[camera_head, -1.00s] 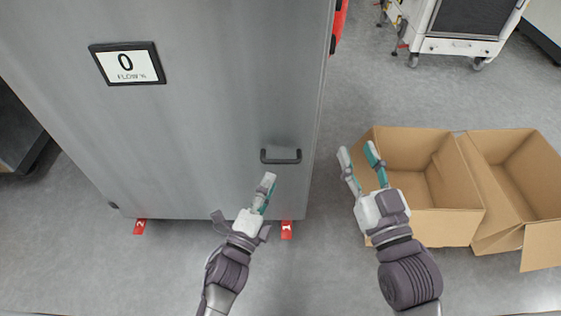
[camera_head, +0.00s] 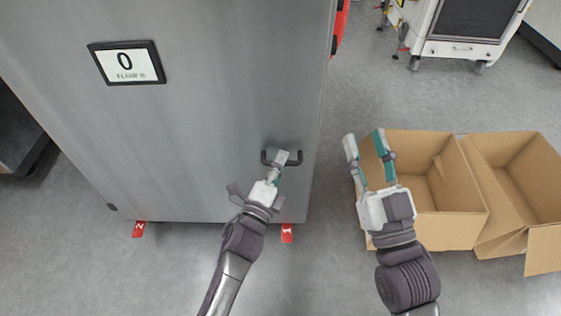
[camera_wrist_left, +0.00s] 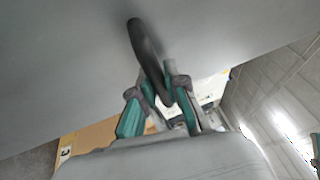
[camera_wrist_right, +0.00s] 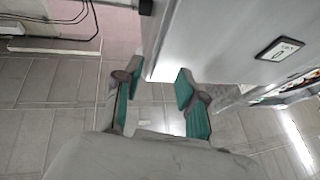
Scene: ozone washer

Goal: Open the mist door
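The mist door is the large grey metal front panel (camera_head: 200,130) of a cabinet, and it looks closed. Its dark bar handle (camera_head: 296,161) is low near the panel's right edge. My left gripper (camera_head: 281,157) is at the handle and hides part of it. In the left wrist view the handle (camera_wrist_left: 145,45) runs down between my two fingertips (camera_wrist_left: 159,78), which are close to it on both sides; whether they press on it I cannot tell. My right gripper (camera_head: 365,142) is open and empty, to the right of the cabinet, in front of an open cardboard box.
Two open cardboard boxes (camera_head: 455,232) (camera_head: 550,248) stand on the floor at right. A white cart (camera_head: 463,48) is behind them.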

